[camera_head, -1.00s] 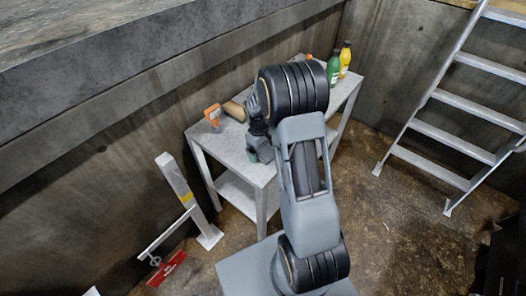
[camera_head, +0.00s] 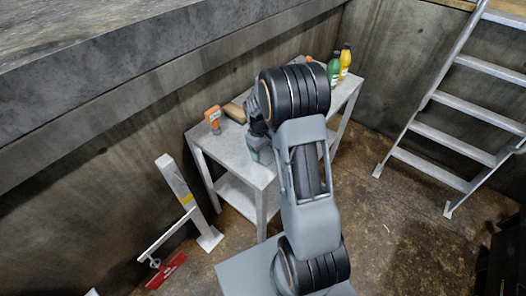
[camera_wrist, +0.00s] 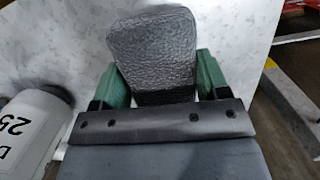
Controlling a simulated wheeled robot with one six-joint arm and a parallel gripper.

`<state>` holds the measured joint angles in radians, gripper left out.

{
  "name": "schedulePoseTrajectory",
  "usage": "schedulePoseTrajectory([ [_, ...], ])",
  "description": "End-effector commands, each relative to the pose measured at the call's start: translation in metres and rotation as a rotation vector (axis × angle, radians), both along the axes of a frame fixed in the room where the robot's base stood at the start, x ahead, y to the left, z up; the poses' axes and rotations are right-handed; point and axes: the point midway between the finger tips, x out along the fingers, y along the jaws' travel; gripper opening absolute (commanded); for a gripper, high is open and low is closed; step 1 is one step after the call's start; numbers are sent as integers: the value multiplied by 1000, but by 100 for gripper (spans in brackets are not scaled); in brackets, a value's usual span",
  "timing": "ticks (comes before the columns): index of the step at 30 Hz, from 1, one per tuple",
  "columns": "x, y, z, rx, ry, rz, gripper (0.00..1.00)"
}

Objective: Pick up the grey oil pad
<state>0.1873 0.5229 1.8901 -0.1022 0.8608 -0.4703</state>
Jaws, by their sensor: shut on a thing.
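The grey oil pad (camera_wrist: 152,50) is a dark, wrinkled, rounded slab in the wrist view. It sits between the two green fingers of my gripper (camera_wrist: 160,78), which is shut on it. Its near end is hidden behind the gripper body. In the head view my gripper (camera_head: 262,157) is over the front part of the white table (camera_head: 224,153), partly hidden by my arm. I cannot make out the pad in the head view, nor tell whether it touches the tabletop.
An orange-topped tool (camera_head: 213,117) and a brown object (camera_head: 235,112) are on the table's left side. A green bottle (camera_head: 333,70) and a yellow bottle (camera_head: 345,60) stand at its far end. A labelled white container (camera_wrist: 32,125) is left of my gripper. A ladder (camera_head: 440,130) stands right.

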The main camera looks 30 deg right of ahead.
Motion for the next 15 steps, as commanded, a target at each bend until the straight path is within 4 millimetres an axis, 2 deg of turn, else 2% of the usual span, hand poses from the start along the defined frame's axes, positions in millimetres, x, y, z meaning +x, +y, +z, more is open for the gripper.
schedulePoseTrajectory([
  [6,-1,2,30,0,-4,1,45],
  [15,-43,35,89,0,-7,2,45],
])
